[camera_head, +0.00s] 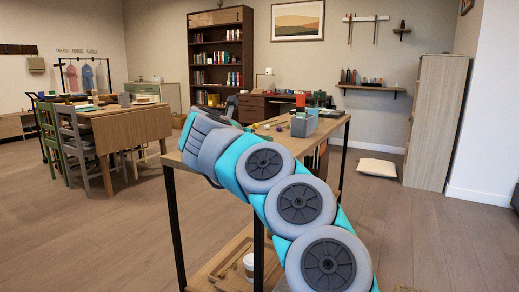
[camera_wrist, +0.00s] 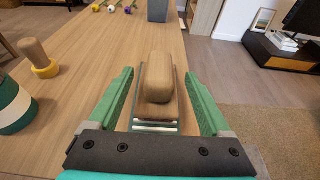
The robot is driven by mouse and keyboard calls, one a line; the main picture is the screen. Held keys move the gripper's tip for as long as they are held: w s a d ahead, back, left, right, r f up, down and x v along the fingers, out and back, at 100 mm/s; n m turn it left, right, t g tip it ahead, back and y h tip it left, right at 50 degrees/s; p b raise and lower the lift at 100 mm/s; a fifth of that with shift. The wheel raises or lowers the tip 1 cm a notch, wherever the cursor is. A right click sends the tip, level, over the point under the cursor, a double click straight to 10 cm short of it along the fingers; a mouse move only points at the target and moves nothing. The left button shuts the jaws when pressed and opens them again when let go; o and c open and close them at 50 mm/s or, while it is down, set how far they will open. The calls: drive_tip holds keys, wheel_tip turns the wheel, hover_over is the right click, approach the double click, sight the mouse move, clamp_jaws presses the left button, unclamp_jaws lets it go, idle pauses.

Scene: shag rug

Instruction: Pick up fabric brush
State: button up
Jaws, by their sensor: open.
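The fabric brush (camera_wrist: 156,98) has a light wooden body with a raised wooden grip and lies on the wooden table, in the middle of the wrist view. My gripper (camera_wrist: 159,74) is open, with one green finger on each side of the brush. Gaps show between the brush and both fingers, so it is not clasped. The near end of the brush is close to my dark palm bar. In the head view my arm covers that part of the table, and I cannot make out the brush or the fingers there.
A wooden-handled tool with a yellow collar (camera_wrist: 38,60) and a green-and-white round object (camera_wrist: 12,104) stand left of the brush. A grey bin (camera_wrist: 157,10) and several small coloured items lie farther back. The table's right edge is close to the right finger.

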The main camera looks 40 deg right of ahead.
drive_tip(key=x, duration=0.3)
drive_tip(key=shift+d+f, duration=0.25)
drive_tip(key=shift+d, duration=0.1)
drive_tip(key=shift+w+d+f, duration=0.1)
drive_tip(key=shift+w+d, duration=0.05)
drive_tip(key=shift+c, duration=0.4)
drive_tip(key=shift+c, duration=0.7)
drive_tip(key=shift+w, duration=0.1)
clamp_jaws()
